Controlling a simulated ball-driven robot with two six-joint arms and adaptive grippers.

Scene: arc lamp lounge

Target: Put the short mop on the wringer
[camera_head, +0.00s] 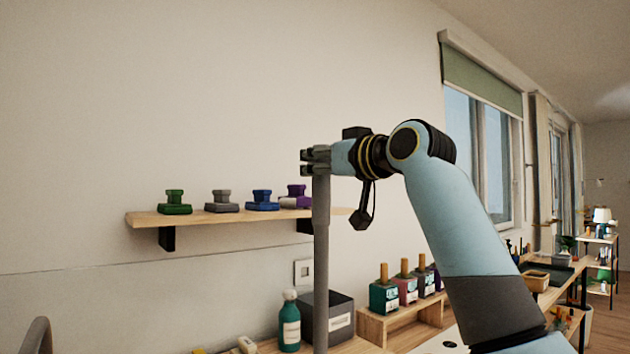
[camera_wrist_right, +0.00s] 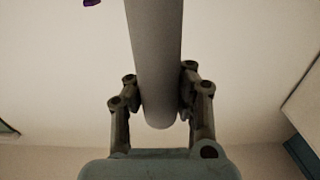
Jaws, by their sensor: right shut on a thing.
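My right gripper (camera_head: 316,160) is shut on the upper end of an upright grey pole (camera_head: 321,245), which looks like the handle of the short mop. In the right wrist view the fingers (camera_wrist_right: 157,95) press the pole (camera_wrist_right: 153,45) from both sides. Its lower end runs out of the bottom of the head view, so the mop's head is hidden. I cannot make out the wringer in either view. My left gripper is not in view.
A wall shelf (camera_head: 150,217) holds green, grey, blue and purple pieces, close behind the pole. Below are a teal bottle (camera_head: 289,322), a dark grey box (camera_head: 341,318) and a wooden riser (camera_head: 399,325) with several wooden-handled blocks. Open air lies left of the pole.

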